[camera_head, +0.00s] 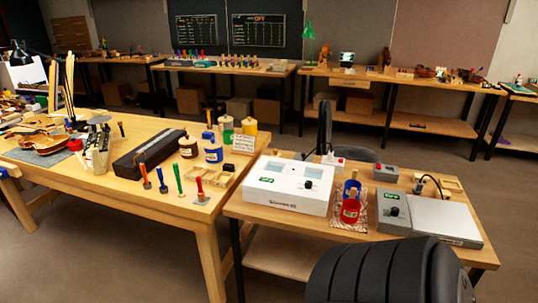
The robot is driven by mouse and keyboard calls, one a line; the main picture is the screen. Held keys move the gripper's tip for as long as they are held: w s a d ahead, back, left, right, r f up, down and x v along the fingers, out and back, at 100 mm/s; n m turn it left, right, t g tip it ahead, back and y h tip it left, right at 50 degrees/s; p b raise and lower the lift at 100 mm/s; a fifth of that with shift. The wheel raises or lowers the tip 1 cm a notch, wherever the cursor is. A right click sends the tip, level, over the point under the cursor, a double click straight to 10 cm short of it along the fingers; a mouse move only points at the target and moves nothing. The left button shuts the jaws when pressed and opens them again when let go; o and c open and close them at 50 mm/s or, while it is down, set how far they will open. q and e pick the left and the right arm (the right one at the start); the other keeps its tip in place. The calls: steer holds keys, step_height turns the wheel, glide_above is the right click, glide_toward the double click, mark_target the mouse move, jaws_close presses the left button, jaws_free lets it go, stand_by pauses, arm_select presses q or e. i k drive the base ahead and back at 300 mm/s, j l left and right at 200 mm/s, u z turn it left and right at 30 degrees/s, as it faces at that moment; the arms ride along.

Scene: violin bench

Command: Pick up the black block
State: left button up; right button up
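A long black block-like box (150,153) lies flat on the wooden workbench at the left. It is the only large black block shape that I can make out, and I cannot tell if it is a solid block or a case. Neither of my grippers is in view.
The workbench (150,205) also carries a violin body (45,143) and jars. A lower table at right holds a white device (289,186), a red cup (350,211) and grey boxes. A large black ribbed shape (390,272) fills the bottom right.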

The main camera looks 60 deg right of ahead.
mark_target(229, 167)
steer(key=z, duration=1.55)
steer(key=i+j+z, duration=0.1)
steer(key=i+j, duration=0.15)
steer(key=i+j+z, duration=0.1)
steer(key=j, duration=0.35)
steer(key=i+j, duration=0.3)
steer(key=i+j+z, duration=0.15)
steer(key=j, duration=0.25)
